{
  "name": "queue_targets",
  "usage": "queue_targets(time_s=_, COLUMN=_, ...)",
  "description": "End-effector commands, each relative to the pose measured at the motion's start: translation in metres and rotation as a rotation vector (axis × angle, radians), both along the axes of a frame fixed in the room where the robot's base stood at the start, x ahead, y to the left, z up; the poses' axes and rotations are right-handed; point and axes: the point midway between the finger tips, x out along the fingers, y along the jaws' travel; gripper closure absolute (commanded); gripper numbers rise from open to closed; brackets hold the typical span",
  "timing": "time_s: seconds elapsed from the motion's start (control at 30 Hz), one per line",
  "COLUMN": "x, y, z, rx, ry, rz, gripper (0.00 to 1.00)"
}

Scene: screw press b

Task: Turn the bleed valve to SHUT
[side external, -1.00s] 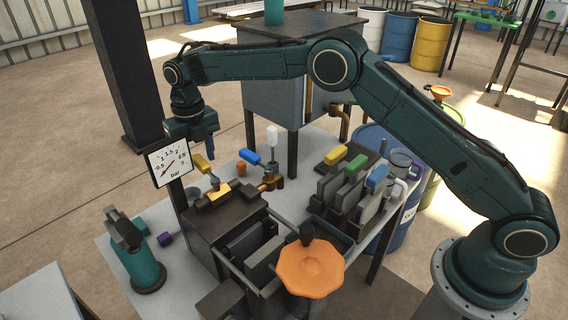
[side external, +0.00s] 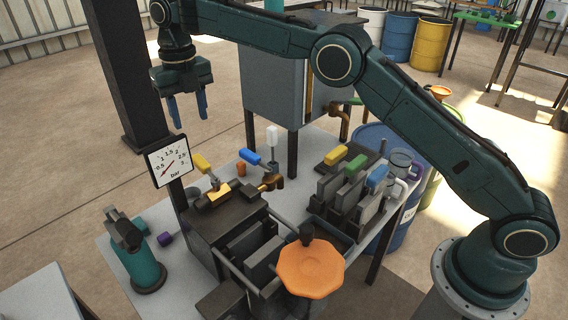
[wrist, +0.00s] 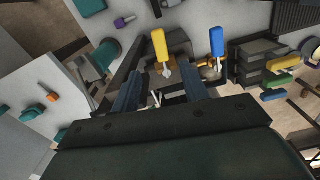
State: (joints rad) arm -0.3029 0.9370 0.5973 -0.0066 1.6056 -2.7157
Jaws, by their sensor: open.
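A yellow-handled lever (side external: 203,163) stands on the brass block (side external: 219,195) on top of the press; in the wrist view the yellow handle (wrist: 159,44) is just ahead of the fingertips. A blue-handled lever (side external: 250,157) is to its right on brass pipework (side external: 270,183); it also shows in the wrist view (wrist: 217,41). A white-handled lever (side external: 272,136) stands upright beside it. No readable label shows which lever is the bleed valve.
A bar gauge (side external: 170,160) on a dark post stands close below my gripper. An orange handwheel (side external: 310,268) is at the press front. Yellow, green and blue levers stand in a bank (side external: 345,190) at right. A grey tank (side external: 287,90) stands behind.

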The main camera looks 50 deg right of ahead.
Motion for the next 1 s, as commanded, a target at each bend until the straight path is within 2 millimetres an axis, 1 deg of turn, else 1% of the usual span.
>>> queue_targets(time_s=0.2, x=0.001, y=0.000, z=0.015, rx=0.000, ry=-0.001, rz=0.000, gripper=0.55)
queue_targets(time_s=0.33, x=0.000, y=0.000, z=0.021, rx=0.000, ry=0.000, rz=0.000, gripper=0.55)
queue_targets(time_s=0.5, x=0.000, y=0.000, z=0.025, rx=0.000, ry=0.000, rz=0.000, gripper=0.55)
queue_targets(time_s=0.8, x=0.000, y=0.000, z=0.026, rx=0.000, ry=0.001, rz=0.000, gripper=0.55)
queue_targets(time_s=0.87, x=0.000, y=0.000, z=0.026, rx=0.000, ry=0.001, rz=0.000, gripper=0.65)
queue_targets(time_s=0.9, x=0.000, y=0.000, z=0.026, rx=0.000, ry=0.000, rz=-0.002, gripper=0.73)
queue_targets(time_s=0.97, x=0.000, y=-0.001, z=0.025, rx=0.000, ry=-0.001, rz=-0.007, gripper=0.85)
queue_targets(time_s=1.0, x=0.001, y=-0.002, z=0.025, rx=0.000, ry=-0.002, rz=-0.014, gripper=0.93)
